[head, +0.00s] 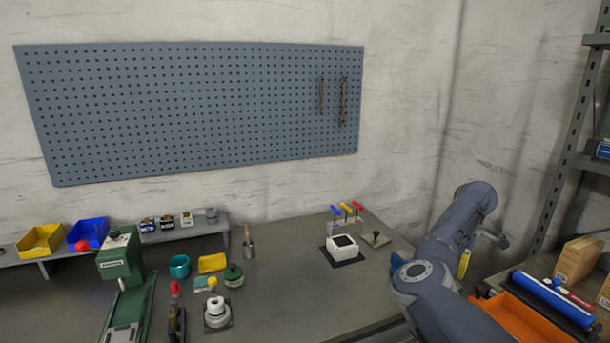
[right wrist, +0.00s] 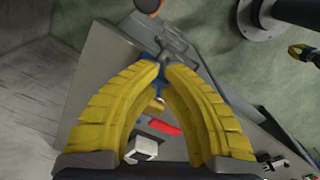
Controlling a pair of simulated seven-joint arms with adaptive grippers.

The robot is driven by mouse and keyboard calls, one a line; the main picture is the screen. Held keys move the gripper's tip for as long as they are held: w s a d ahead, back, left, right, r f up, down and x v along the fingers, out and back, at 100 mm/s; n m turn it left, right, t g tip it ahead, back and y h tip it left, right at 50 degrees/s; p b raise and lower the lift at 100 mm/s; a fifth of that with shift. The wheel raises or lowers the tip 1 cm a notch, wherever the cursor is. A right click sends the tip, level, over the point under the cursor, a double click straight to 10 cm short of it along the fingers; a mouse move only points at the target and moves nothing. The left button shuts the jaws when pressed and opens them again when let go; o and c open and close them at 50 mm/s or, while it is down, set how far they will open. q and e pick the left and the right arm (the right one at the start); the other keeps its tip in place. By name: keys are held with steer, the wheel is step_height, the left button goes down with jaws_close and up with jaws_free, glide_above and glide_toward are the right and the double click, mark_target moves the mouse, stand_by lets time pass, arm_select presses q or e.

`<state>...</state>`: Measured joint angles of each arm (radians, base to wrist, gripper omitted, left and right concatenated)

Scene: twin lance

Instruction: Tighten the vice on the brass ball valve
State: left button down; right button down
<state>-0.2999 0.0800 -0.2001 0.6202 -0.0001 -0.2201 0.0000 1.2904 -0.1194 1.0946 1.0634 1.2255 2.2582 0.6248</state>
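My right gripper shows in the right wrist view (right wrist: 163,66) as two yellow ribbed fingers. Their tips come together almost touching, and I make out nothing held between them. In the head view, one yellow finger (head: 463,263) shows behind my right arm, past the bench's right end. A small blue patch (head: 394,262) beside that arm at the bench edge may be part of the vice; the arm hides the rest. Blue also shows behind the fingertips in the right wrist view. I cannot clearly make out the brass ball valve. My left gripper is not in view.
On the bench (head: 285,285) stand a green press (head: 122,262), a white square block (head: 343,248), a teal cup (head: 179,266) and several small parts. An orange crate (head: 540,318) and shelving (head: 560,150) are at the right.

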steer(key=shift+f, duration=1.55)
steer(key=shift+s+a+f, duration=0.25)
steer(key=shift+a, duration=0.4)
stand_by(0.5)
steer(key=shift+d, duration=0.1)
step_height(320, 180, up, 10)
steer(key=d, duration=0.1)
steer(key=shift+w+d, duration=0.2)
steer(key=shift+w, duration=0.1)
stand_by(1.3)
steer(key=shift+f, duration=0.15)
